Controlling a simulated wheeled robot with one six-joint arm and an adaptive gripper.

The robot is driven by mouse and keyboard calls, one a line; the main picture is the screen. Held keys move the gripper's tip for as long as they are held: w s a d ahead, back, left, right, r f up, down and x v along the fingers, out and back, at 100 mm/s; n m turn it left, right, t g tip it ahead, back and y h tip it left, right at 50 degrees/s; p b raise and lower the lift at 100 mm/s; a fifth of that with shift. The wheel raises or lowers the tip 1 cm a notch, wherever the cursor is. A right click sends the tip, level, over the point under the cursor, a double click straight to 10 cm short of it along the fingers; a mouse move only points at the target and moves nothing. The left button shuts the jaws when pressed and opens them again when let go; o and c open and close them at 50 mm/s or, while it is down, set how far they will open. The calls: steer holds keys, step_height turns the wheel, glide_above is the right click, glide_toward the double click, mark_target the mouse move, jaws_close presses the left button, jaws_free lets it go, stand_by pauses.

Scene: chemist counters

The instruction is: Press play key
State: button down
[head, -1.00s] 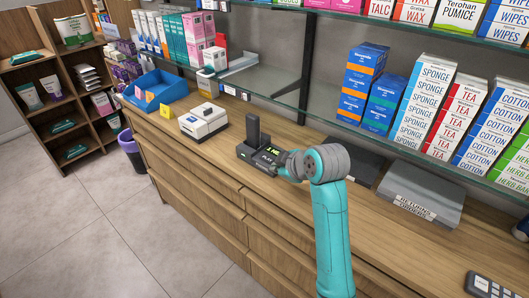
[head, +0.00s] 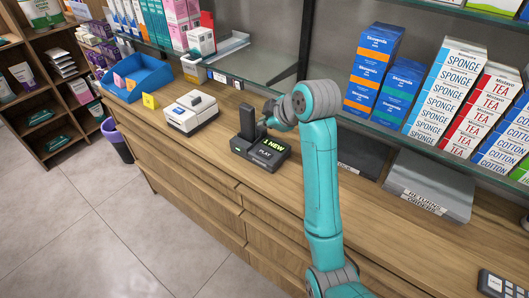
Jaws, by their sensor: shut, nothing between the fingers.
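A black answering machine (head: 262,157) stands on the wooden counter, with an upright handset (head: 247,122) at its left. Its display (head: 274,143) shows "1 NEW" in green. A key marked PLAY (head: 265,154) lies on its sloping top in front of the display and is uncovered. My gripper (head: 266,121) is above the back of the machine, just right of the handset in the picture. It is small here and partly merged with the dark wrist. It looks shut and empty, and apart from the PLAY key.
A white device (head: 191,114) stands left of the machine, with a blue bin (head: 136,80) beyond. A glass shelf (head: 420,146) with stacked boxes runs above the counter's back. The counter in front of the machine is clear.

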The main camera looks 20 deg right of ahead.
mark_target(266, 154)
steer(key=shift+f, duration=4.3)
steer(key=shift+f, duration=0.1)
steer(key=shift+f, duration=0.25)
steer(key=shift+f, duration=0.35)
steer(key=shift+r, duration=0.75)
steer(key=shift+r, duration=2.5)
